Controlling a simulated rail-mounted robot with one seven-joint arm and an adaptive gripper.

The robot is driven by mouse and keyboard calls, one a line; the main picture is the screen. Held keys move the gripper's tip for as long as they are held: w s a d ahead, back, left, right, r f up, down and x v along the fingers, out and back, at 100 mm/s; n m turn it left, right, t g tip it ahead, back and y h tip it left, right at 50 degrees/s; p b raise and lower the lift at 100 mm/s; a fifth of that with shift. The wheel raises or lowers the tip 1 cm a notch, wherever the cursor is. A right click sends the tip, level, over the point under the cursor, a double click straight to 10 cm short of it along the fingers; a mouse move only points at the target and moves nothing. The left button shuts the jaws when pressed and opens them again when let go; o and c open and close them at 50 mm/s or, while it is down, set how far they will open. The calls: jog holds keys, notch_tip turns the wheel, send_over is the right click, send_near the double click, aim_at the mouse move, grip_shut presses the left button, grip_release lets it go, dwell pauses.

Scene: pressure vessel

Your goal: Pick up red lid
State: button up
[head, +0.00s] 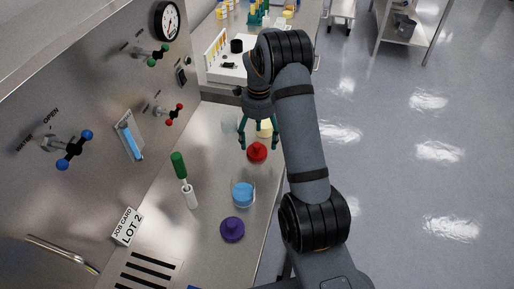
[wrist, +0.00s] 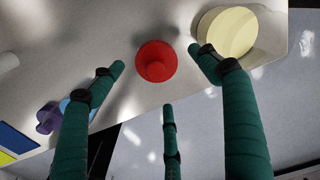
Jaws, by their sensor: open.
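The red lid (head: 257,153) is round with a raised knob and lies on the steel counter, towards its right edge. In the wrist view the red lid (wrist: 156,60) shows whole, between and beyond the fingertips. My gripper (head: 259,143) has three green fingers, spread open and empty, above the lid and slightly behind it in the head view. Its fingers (wrist: 160,82) also show in the wrist view, apart from the lid. I cannot tell the exact height gap.
A pale yellow round object (wrist: 228,32) is close beside the red lid. A beaker of blue liquid (head: 243,192), a purple lid (head: 232,229) and a green-handled white tool (head: 186,181) are nearer on the counter. Wall valves (head: 168,114) project at left. The counter (head: 215,215) has bare patches.

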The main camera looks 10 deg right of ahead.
aim_at(257, 145)
jog(key=f, duration=0.1)
jog(key=f+p, duration=0.1)
jog(key=f, duration=0.1)
jog(key=f+p, duration=0.1)
jog(key=shift+a+f, duration=0.3)
jog(key=shift+f, duration=0.1)
jog(key=shift+c, duration=0.4)
jog(key=c, duration=0.7)
jog(key=shift+c, duration=0.8)
